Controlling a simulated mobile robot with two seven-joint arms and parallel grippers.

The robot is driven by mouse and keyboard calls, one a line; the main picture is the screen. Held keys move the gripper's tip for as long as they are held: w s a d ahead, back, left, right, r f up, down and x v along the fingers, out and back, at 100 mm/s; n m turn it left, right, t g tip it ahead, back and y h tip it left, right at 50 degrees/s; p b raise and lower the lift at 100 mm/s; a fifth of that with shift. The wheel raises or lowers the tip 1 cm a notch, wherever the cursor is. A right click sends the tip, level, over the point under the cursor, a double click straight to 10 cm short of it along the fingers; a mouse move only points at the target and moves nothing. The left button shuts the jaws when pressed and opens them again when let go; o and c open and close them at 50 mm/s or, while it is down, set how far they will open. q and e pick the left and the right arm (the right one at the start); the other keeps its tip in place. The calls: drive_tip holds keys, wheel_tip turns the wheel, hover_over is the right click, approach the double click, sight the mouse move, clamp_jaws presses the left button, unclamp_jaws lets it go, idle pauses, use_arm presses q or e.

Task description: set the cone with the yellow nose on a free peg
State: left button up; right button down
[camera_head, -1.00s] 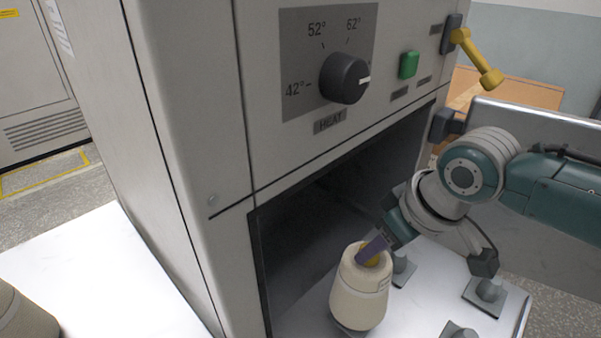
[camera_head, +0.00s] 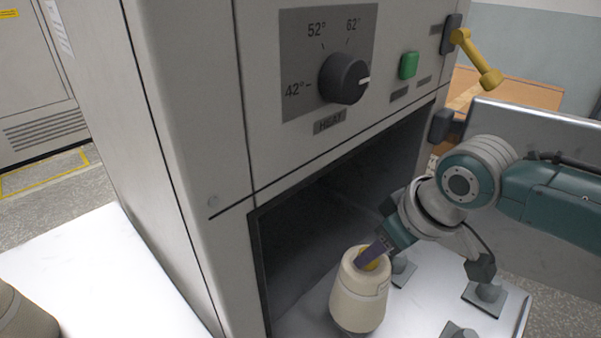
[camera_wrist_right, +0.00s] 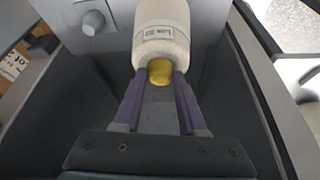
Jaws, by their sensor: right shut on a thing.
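The cream cone with the yellow nose (camera_head: 359,292) is upright, nose end up, over the metal tray (camera_head: 412,308) at the cabinet opening. My right gripper (camera_head: 371,256) reaches down from the right and is shut on the yellow nose. In the right wrist view the two purple fingers (camera_wrist_right: 160,88) flank the yellow nose (camera_wrist_right: 160,71), with the labelled cone body beyond. Whether a peg is under the cone is hidden. My left gripper is out of view.
The grey cabinet (camera_head: 185,150) has a heat knob (camera_head: 345,78), a green button (camera_head: 408,65) and a yellow-handled lever (camera_head: 476,60). Another cone-like object (camera_head: 22,318) is cut off at lower left, beside a bare white surface (camera_head: 95,275).

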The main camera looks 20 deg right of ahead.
drive_tip(key=shift+f+b, duration=0.8)
drive_tip(key=shift+f, duration=0.15)
drive_tip(key=shift+c, duration=2)
unclamp_jaws()
drive_tip(key=p+v, duration=0.3)
drive_tip(key=v, duration=0.6)
drive_tip(key=shift+r, duration=0.4)
drive_tip(key=shift+s, duration=0.1)
